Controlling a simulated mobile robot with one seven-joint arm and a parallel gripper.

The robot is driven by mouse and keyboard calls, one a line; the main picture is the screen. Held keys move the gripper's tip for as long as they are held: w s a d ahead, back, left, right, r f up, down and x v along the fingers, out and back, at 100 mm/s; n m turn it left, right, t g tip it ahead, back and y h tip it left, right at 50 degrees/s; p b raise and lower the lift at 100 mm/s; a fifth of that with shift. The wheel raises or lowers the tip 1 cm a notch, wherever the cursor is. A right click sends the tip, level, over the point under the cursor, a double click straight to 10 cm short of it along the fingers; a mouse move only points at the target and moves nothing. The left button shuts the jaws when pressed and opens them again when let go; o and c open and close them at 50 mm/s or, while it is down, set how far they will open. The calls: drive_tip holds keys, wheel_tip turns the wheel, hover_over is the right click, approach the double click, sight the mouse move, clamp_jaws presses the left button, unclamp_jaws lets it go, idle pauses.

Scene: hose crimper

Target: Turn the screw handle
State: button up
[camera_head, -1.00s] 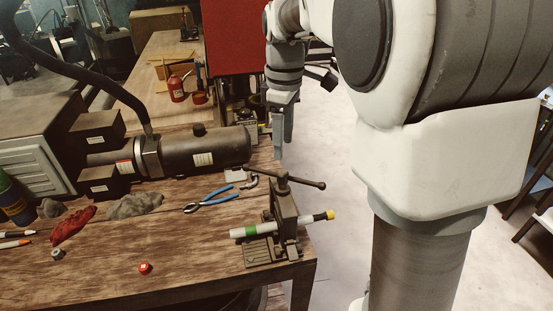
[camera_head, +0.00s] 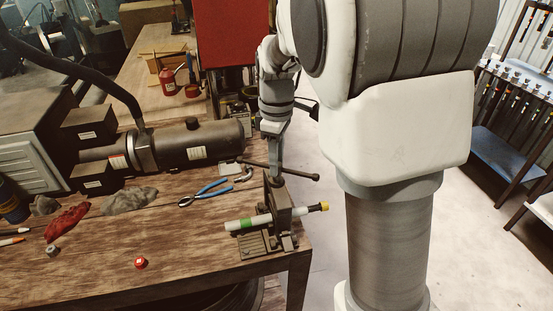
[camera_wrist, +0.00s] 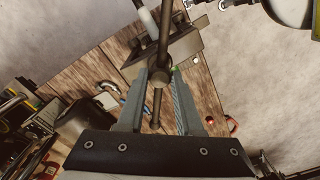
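The screw handle (camera_head: 300,174) is a dark bar with knobbed ends on top of the crimper's upright clamp (camera_head: 279,196) at the table's right edge. A white hose (camera_head: 291,214) with a green band and a yellow end runs through the clamp. My gripper (camera_head: 277,172) points down at the middle of the handle. In the wrist view the handle bar (camera_wrist: 157,88) passes between the two fingers of my gripper (camera_wrist: 160,76). The fingers are apart with gaps beside the bar; whether either touches it is unclear. In the head view my fingertips partly hide the handle's middle.
Blue pliers (camera_head: 206,193) and a small metal elbow (camera_head: 243,175) lie left of the crimper. A large dark cylinder machine (camera_head: 190,147) stands behind. A red cap (camera_head: 141,262) lies at the front.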

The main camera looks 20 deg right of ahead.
clamp_jaws()
idle(1.1)
